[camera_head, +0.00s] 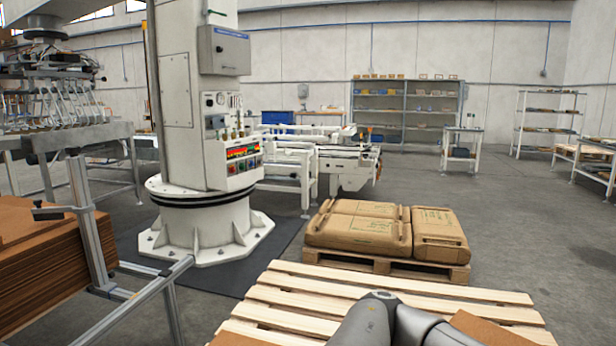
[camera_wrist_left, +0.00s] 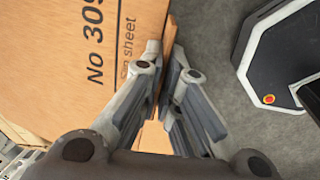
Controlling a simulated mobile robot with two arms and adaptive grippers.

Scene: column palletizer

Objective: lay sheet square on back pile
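The brown slip sheet (camera_wrist_left: 75,50), printed "No 309", fills the upper left of the left wrist view. My left gripper (camera_wrist_left: 167,55) has its two fingers closed on either side of the sheet's edge. In the head view, brown board shows low to the right of my grey arm (camera_head: 378,322); the arm hides the middle and the gripper is out of frame. A pile of brown sacks (camera_head: 362,233) lies on a low pallet behind the near pallet, with no sheet on its top. My right gripper is not in view.
A slatted wooden pallet (camera_head: 300,295) is directly in front, its slats largely bare. A stack of brown sheets (camera_head: 40,265) stands left behind a metal frame (camera_head: 90,220). A white column machine (camera_head: 200,120) rises at left. Floor right of the sacks is clear.

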